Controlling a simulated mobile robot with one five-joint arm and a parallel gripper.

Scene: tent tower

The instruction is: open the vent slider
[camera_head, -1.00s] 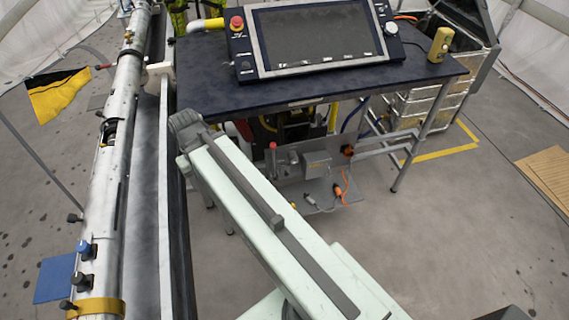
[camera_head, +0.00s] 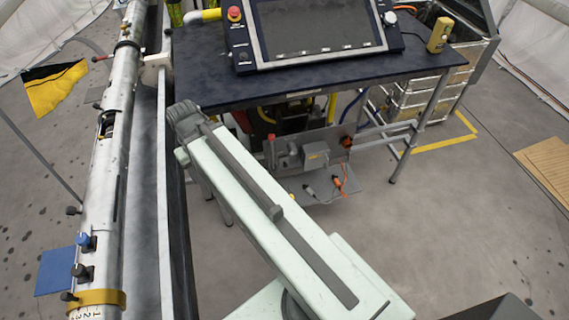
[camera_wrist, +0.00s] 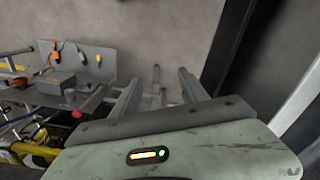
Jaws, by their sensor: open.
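I cannot pick out the vent slider for certain. A long silver tube (camera_head: 112,165) runs along the left in the head view. It has a dark slot (camera_head: 107,122) in its side, a blue knob (camera_head: 86,242) and a black knob (camera_head: 82,272) lower down. My pale green arm reaches up the middle of the head view, right of the tube and apart from it. In the wrist view my gripper (camera_wrist: 168,117) shows as a dark grey bolted edge on a pale green housing.
A dark table (camera_head: 300,85) carries a console with a screen (camera_head: 318,28) and a yellow device (camera_head: 439,35). Under it is a grey shelf of fittings (camera_head: 318,160). A blue plate (camera_head: 55,272) juts left from the tube.

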